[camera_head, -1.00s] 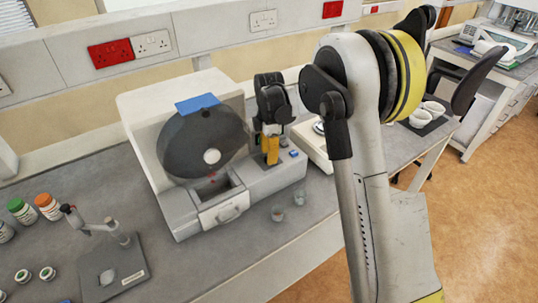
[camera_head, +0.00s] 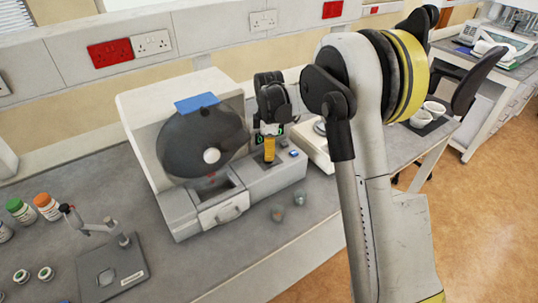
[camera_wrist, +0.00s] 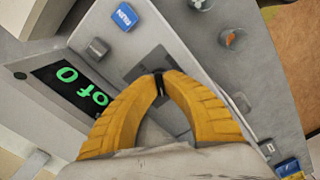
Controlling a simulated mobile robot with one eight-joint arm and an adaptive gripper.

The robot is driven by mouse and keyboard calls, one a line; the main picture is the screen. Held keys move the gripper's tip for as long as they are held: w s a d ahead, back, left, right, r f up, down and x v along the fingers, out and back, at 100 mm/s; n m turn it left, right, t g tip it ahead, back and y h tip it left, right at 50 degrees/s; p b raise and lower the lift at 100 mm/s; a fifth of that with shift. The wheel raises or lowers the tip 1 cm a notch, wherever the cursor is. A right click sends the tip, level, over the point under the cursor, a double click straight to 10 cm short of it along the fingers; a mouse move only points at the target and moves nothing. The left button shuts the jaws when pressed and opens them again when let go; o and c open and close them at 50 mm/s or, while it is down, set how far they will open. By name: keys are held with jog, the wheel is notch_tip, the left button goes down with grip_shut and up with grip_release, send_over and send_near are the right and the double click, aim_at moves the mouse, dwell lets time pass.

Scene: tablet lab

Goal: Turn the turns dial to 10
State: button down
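The machine (camera_head: 215,200) with a large dark drum (camera_head: 203,142) stands on the bench. Its right-hand panel carries a dark display (camera_wrist: 72,85) with green characters, partly reading "of 0" in the wrist view. A small grey knob (camera_wrist: 97,48) and a blue button (camera_wrist: 124,16) sit near the display. I cannot tell which knob is the turns dial.
Two small cups (camera_head: 288,206) stand in front of the machine. A white balance (camera_head: 313,146) is to its right. A grey stand (camera_head: 112,270) and several bottles (camera_head: 47,206) are at the left. Bare bench lies along the front edge.

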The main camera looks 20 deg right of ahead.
jog(key=m, duration=0.4)
jog(key=shift+m+b, duration=0.3)
jog(key=m, duration=0.5)
jog(key=shift+s, duration=0.1)
jog(key=m+b, duration=0.1)
jog(key=m, duration=0.4)
jog(key=shift+a+m, duration=0.1)
jog(key=shift+m, duration=0.3)
jog(key=m, duration=0.4)
jog(key=shift+m, duration=0.4)
jog(key=c, duration=1.5)
grip_release()
